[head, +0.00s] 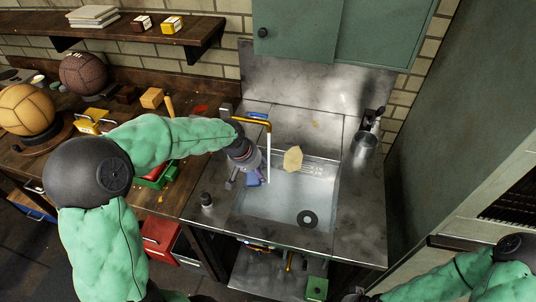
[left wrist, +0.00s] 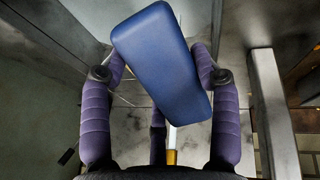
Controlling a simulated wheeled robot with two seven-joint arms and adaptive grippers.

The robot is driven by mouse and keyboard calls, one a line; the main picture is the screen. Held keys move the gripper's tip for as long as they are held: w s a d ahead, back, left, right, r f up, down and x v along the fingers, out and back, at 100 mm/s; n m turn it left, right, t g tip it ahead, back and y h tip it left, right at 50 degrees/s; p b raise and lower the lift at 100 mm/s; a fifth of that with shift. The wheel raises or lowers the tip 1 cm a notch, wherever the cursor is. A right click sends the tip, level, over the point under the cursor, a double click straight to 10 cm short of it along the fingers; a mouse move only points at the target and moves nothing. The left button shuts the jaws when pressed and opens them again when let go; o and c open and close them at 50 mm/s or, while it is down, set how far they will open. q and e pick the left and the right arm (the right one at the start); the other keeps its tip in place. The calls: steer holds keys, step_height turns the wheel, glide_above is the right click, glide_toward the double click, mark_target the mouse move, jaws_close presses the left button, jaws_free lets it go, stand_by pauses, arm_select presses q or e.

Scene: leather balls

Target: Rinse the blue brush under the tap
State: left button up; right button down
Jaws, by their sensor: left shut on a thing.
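My left gripper (head: 248,172) is over the left part of the metal sink (head: 322,208). It is shut on the blue brush (head: 254,179), which shows as a blue block between purple fingers (left wrist: 160,95) in the left wrist view (left wrist: 158,60). The tap (head: 255,121) has a brass spout, with a thin white stream (head: 268,165) falling from it just right of the brush. In the left wrist view the stream passes by the brush's lower end; I cannot tell if they touch. My right forearm shows at bottom right, but its gripper is not visible.
A yellowish sponge-like piece (head: 293,158) lies at the sink's back edge. A dark round drain (head: 307,218) is in the basin. A metal cup (head: 364,146) stands on the right. The wooden bench at left holds leather balls (head: 84,73) and tools. A green cabinet (head: 345,30) hangs above.

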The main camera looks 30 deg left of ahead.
mark_target(251, 177)
stand_by(0.3)
arm_select(q)
steer(key=shift+s+a+r+p, duration=0.15)
steer(key=shift+s+r+p, duration=0.5)
steer(key=shift+s+r, duration=0.35)
steer(key=shift+s+a+r+p, duration=0.1)
steer(key=shift+s+r+p, duration=0.5)
steer(key=shift+s+r, duration=0.4)
steer(key=shift+s, duration=0.5)
